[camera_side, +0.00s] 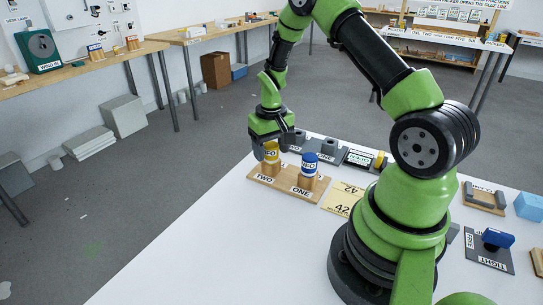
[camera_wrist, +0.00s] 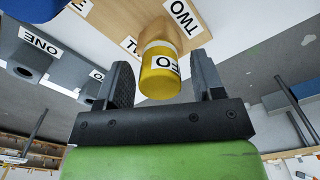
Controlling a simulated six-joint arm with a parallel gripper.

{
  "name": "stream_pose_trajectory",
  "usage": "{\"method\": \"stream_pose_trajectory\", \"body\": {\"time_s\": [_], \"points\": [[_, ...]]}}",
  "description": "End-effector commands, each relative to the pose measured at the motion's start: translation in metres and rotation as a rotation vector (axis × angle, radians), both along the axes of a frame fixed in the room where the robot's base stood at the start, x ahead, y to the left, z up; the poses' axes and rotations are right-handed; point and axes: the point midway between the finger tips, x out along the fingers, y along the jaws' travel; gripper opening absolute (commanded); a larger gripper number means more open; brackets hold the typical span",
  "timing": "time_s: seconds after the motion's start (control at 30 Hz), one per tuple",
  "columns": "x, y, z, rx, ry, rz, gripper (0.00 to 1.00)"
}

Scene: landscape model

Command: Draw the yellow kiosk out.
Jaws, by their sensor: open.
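The yellow kiosk (camera_side: 271,154) is a small yellow cylinder with a white label band. It stands upright at the "TWO" end of a wooden base (camera_side: 283,186). In the wrist view the yellow kiosk (camera_wrist: 160,80) shows between the two dark fingers of my gripper (camera_wrist: 163,82). In the side view my gripper (camera_side: 270,142) is down over the kiosk's top, fingers on either side. It is open, with a gap visible beside the kiosk in the wrist view. The kiosk's lower end is partly hidden.
A blue kiosk (camera_side: 309,162) stands close to the right on the same base, by the "ONE" label. Dark grey holders (camera_side: 328,147) lie just behind the base. A cream card marked 42 (camera_side: 342,197) lies to the right. The white table (camera_side: 215,240) in front is clear.

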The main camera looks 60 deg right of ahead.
Motion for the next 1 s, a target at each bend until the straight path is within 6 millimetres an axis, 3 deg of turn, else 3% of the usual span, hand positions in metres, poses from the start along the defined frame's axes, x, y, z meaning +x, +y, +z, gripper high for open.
{"method": "stream_pose_trajectory", "body": {"time_s": [0.07, 0.3, 1.0], "points": [[0.0, 0.0, 0.0001, 0.0, 0.0, 0.0, 0.62], [-0.0001, 0.0001, 0.0002, 0.001, 0.001, 0.0, 0.09], [-0.0001, 0.0, 0.0073, 0.0, 0.0, 0.0, 0.08]]}}
